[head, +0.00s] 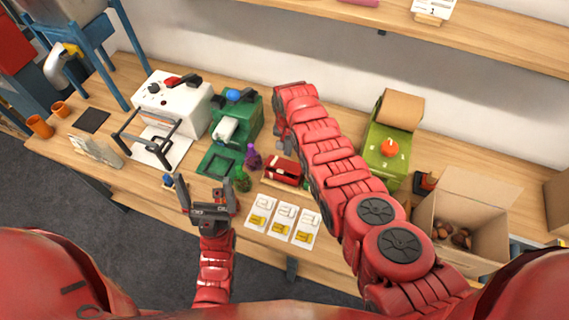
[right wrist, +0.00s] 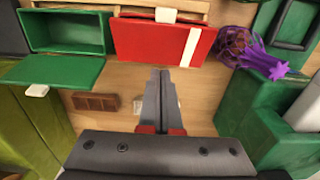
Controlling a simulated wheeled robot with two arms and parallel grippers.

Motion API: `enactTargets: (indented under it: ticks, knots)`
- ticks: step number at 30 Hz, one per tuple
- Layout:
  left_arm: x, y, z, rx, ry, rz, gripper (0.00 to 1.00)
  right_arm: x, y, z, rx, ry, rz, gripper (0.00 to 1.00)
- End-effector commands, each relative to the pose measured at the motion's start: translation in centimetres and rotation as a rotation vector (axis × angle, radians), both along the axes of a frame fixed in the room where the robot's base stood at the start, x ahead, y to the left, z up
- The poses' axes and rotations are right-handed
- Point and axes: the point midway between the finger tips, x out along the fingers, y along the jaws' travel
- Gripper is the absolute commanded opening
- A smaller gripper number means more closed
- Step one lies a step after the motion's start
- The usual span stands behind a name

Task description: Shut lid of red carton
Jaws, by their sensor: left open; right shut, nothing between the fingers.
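The red carton (head: 284,171) lies on the bench, left of my right forearm. In the right wrist view its red lid (right wrist: 150,42), with a white stripe, covers the box, and a white tab (right wrist: 166,14) shows at the far edge. I cannot tell whether the lid is fully down. My right gripper (right wrist: 159,72) is shut and empty, its tips close to the carton's near edge; contact is unclear. In the head view my right arm largely hides that gripper. My left gripper (head: 207,188) is open and empty above the bench's front edge.
A green carton (right wrist: 65,33) with its lid open lies beside the red one. A purple net bag (right wrist: 245,55) is on the other side. White cards (head: 283,222) lie in front. A green machine (head: 237,118) and an open cardboard box (head: 480,200) stand farther out.

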Motion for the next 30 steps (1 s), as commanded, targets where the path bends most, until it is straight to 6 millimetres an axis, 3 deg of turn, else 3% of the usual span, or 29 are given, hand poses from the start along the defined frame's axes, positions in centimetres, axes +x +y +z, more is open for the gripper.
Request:
enactTargets:
  ticks: [21,30]
  knots:
    - [0.0,0.0,4.5,0.000,0.000,0.000,0.95,0.1,0.0,6.3,0.000,-0.002,0.000,0.00]
    - [0.0,0.0,4.7,0.000,0.000,0.000,0.95,0.0,0.0,6.9,0.000,0.000,0.000,0.00]
